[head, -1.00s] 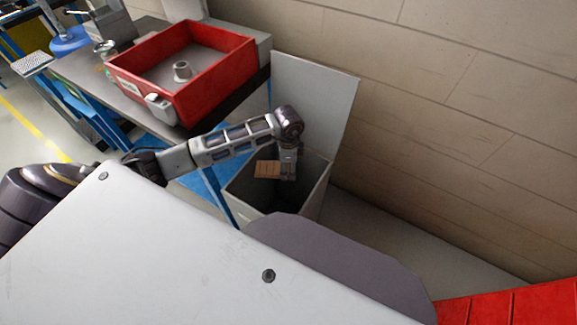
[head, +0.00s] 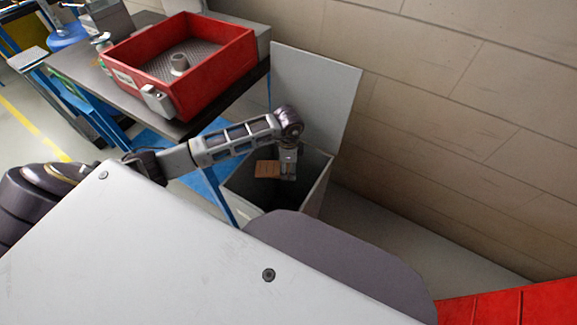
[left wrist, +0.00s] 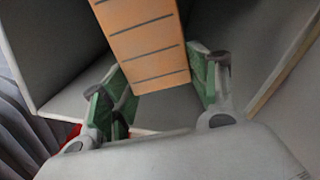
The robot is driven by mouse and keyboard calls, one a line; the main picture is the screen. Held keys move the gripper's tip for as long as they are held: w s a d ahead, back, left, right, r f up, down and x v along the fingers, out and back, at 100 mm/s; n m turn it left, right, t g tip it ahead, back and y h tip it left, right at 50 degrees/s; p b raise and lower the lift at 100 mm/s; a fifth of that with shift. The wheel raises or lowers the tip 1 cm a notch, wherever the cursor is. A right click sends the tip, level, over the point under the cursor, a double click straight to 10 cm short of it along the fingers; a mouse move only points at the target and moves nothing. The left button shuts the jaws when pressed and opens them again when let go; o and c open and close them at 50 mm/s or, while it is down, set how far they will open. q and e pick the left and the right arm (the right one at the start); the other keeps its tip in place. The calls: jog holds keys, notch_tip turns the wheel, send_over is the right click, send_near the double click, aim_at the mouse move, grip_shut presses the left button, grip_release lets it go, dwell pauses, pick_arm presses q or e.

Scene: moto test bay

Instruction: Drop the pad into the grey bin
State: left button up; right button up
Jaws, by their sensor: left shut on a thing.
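The pad (head: 267,169) is a flat orange-brown piece; dark parallel lines cross it in the left wrist view (left wrist: 148,42). My left gripper (head: 287,172) is shut on it; its green-lined fingers (left wrist: 160,88) sit on both sides of the pad in the left wrist view. The grey bin (head: 316,190) is open, its lid (head: 318,92) raised against the wall. The gripper and pad are over the bin's mouth, and the bin's inside walls surround them in the left wrist view. The bin's floor is mostly hidden. My right gripper is not in view.
A table (head: 118,92) beside the bin bears a red tray (head: 215,78) with a small grey cylindrical part (head: 179,63) in it. The beige wall (head: 470,110) runs behind the bin. Bare floor (head: 385,225) lies right of the bin. A red thing (head: 515,306) shows at the bottom right.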

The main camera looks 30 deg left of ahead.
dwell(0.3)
pick_arm(q)
jog(key=o, duration=1.2)
jog(key=shift+c, duration=0.2)
jog(key=shift+r, duration=0.15)
notch_tip(320, 180, up, 12)
dwell(0.7)
